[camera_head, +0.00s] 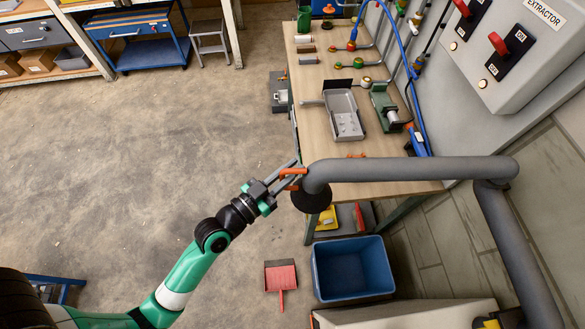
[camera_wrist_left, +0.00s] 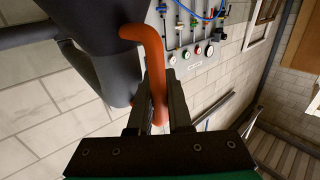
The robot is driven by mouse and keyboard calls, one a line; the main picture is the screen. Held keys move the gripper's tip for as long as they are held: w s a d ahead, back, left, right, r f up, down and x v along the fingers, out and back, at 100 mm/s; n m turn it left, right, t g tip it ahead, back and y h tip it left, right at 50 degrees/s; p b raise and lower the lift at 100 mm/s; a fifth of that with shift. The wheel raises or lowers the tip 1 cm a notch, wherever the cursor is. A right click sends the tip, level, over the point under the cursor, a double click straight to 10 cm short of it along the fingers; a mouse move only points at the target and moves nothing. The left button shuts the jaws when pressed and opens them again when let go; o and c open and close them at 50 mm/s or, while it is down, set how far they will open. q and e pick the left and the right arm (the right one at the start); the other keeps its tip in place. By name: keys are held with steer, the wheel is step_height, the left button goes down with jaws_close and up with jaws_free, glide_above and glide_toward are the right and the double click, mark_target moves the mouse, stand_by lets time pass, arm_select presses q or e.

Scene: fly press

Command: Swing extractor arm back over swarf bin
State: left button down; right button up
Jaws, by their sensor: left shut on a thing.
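The extractor arm (camera_head: 410,169) is a thick grey tube that runs from the wall side at the right across the near end of the bench. Its dark hood (camera_head: 312,200) hangs at its left end, by the bench's near left corner. My left gripper (camera_head: 292,177) is shut on the orange handle (camera_head: 293,171) beside the hood. In the left wrist view the orange handle (camera_wrist_left: 157,75) passes down between the two fingers. The blue swarf bin (camera_head: 350,268) stands on the floor below and to the right of the hood. My right gripper is not in view.
The wooden bench (camera_head: 310,125) carries a grey tray (camera_head: 342,115), a green vice-like tool (camera_head: 385,108) and pipe fittings. A red dustpan (camera_head: 281,277) lies on the floor left of the bin. The extractor control box (camera_head: 515,50) is on the wall. The floor at left is clear.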

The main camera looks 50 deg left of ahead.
arm_select(q)
steer(key=c, duration=1.2)
jaws_free()
steer(key=shift+s+a, duration=0.1)
steer(key=shift+a, duration=0.05)
steer(key=o, duration=0.4)
steer(key=shift+s+a, duration=0.15)
steer(key=shift+s, duration=0.05)
steer(key=shift+c, duration=0.2)
steer(key=shift+f, duration=0.1)
steer(key=shift+s, duration=0.4)
steer(key=s+b, duration=0.5)
steer(key=s, duration=0.5)
steer(key=shift+s+d, duration=0.35)
steer(key=shift+s, duration=0.05)
